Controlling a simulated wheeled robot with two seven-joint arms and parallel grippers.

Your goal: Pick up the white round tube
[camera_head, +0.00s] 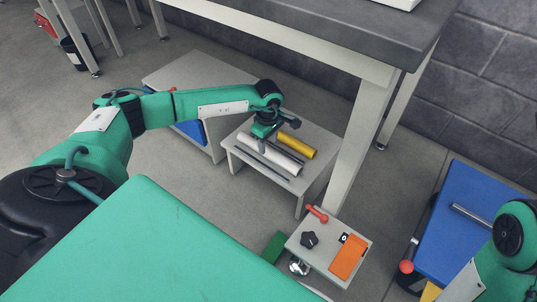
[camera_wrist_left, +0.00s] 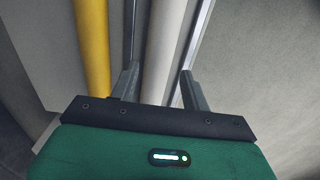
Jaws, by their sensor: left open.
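The white round tube (camera_head: 275,160) lies on a low grey stand (camera_head: 312,179) under the table, beside a yellow tube (camera_head: 296,145). In the left wrist view the white tube (camera_wrist_left: 163,50) runs between the two fingers of my left gripper (camera_wrist_left: 158,88), with a gap on the finger sides. My left gripper (camera_head: 262,142) is open over the tube in the head view and hides part of it. The yellow tube (camera_wrist_left: 92,45) is left of the fingers in the wrist view. Of my right arm only links show at the lower right; its gripper is out of view.
The grey table (camera_head: 300,35) stands above and behind the stand, with a leg (camera_head: 352,145) close to its right. Thin dark strips (camera_head: 262,167) lie alongside the tube. A small tray (camera_head: 318,254) holds an orange block and a black knob. A blue surface (camera_head: 462,220) is at right.

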